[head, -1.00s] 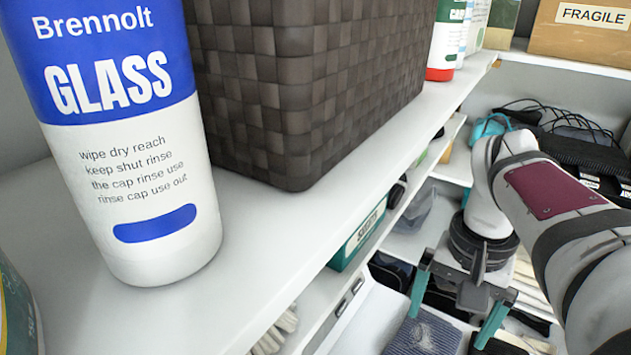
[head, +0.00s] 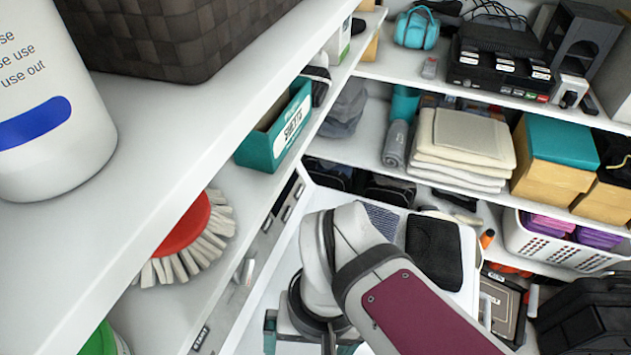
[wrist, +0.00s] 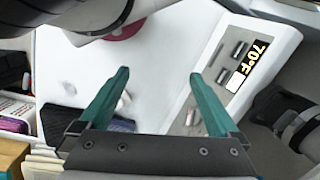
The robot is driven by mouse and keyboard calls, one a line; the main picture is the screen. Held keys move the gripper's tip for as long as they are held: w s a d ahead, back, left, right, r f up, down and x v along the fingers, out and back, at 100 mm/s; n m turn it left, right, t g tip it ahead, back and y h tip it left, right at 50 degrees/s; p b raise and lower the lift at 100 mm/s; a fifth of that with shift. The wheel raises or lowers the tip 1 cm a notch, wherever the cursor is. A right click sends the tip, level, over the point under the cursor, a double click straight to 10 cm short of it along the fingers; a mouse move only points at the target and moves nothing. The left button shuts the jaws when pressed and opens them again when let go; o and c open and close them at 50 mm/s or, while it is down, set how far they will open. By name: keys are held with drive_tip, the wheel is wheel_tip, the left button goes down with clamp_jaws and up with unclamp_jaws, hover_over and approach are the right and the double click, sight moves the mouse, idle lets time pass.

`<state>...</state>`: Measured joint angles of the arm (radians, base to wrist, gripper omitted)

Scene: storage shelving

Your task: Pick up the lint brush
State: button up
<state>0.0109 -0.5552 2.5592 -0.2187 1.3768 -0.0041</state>
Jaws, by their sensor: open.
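I cannot pick out a lint brush for certain. A round red thing with pale, thick bristles (head: 195,238) lies on the lower left shelf in the head view, partly hidden by the shelf above. In the wrist view a small pale object (wrist: 123,103) shows between my fingers, too small to name. My gripper (wrist: 158,73) is open and empty, its teal fingers wide apart over a white surface (wrist: 160,50). In the head view my gripper is at the bottom edge, mostly hidden by my wrist and cut off by the frame.
A white and blue bottle (head: 45,110) stands close on the upper shelf. Folded cloths (head: 465,145) and a white basket (head: 550,248) fill the back shelves. A panel marked 70°F (wrist: 245,65) borders the white surface.

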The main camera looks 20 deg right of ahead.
drive_tip(key=w+d+f+n+h, duration=0.1)
drive_tip(key=w+d+f+n, duration=0.1)
drive_tip(key=w+d+n, duration=0.55)
drive_tip(key=w+d+f+n+h, duration=0.1)
drive_tip(key=w+d+f+n, duration=0.2)
drive_tip(key=d+n, duration=0.9)
drive_tip(key=f+n, duration=0.1)
drive_tip(key=f, duration=0.4)
drive_tip(key=a+f+n, duration=0.1)
drive_tip(key=f, duration=0.4)
drive_tip(key=a+f+n, duration=0.1)
drive_tip(key=f+n, duration=0.1)
drive_tip(key=f, duration=0.3)
drive_tip(key=shift+w+a+f, duration=0.2)
drive_tip(key=shift+w+f, duration=0.1)
drive_tip(key=shift+f, duration=0.1)
clamp_jaws()
drive_tip(key=shift+r, duration=0.15)
wheel_tip(320, 180, up, 4)
drive_tip(key=shift+f, duration=0.15)
drive_tip(key=s+d+r, duration=0.5)
drive_tip(key=s+r, duration=0.2)
drive_tip(key=s, duration=0.3)
drive_tip(key=shift+d, duration=0.35)
